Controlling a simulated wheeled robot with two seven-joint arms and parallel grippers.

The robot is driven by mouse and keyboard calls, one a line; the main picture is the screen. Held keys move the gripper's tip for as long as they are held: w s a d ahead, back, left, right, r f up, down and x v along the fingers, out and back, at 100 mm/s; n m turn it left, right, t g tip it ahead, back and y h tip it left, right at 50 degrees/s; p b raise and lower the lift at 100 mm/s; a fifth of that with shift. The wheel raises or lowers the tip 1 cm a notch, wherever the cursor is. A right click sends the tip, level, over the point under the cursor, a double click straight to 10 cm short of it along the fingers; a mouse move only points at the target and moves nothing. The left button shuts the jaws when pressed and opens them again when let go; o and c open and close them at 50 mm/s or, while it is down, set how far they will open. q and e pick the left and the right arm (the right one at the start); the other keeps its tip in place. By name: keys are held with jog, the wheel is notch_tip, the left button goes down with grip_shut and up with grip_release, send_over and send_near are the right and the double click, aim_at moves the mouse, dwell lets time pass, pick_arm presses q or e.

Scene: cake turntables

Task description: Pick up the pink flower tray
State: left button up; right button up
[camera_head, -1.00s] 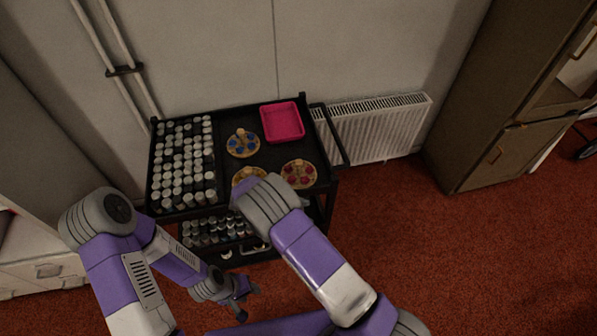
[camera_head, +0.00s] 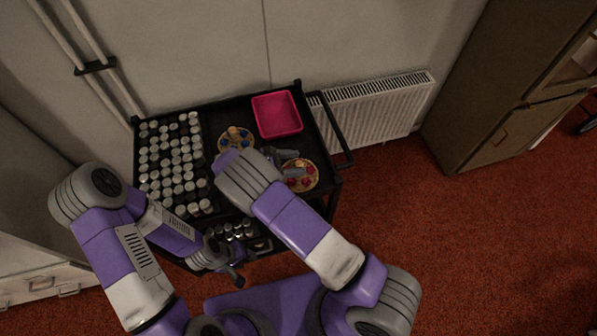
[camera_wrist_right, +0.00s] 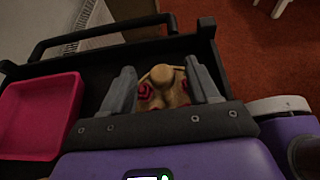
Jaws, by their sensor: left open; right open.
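The pink flower tray (camera_head: 304,184), a round wooden tray with pink-red flowers and a wooden knob, sits on the trolley's front right. In the right wrist view the tray (camera_wrist_right: 151,101) lies between and beyond the spread fingers, partly hidden by the gripper body. My right gripper (camera_head: 297,163) is open and empty, over the far left part of the tray; it also shows in the wrist view (camera_wrist_right: 160,68). Whether it touches the tray is unclear. My left gripper (camera_head: 238,273) is open and empty, low in front of the trolley.
The black trolley (camera_head: 225,113) also holds a round tray with blue flowers (camera_head: 236,138), a pink rectangular bin (camera_head: 276,114) and several rows of white-capped jars (camera_head: 170,165). My right arm hides part of the top. A handle (camera_head: 332,130) is on the right, near a radiator (camera_head: 370,112).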

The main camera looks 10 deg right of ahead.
aim_at(305, 164)
jog(key=x, duration=0.4)
jog(key=shift+s+f+b, duration=0.15)
jog(key=shift+f+b, duration=0.1)
jog(key=shift+b, duration=0.05)
jog(key=shift+c, duration=0.3)
grip_shut()
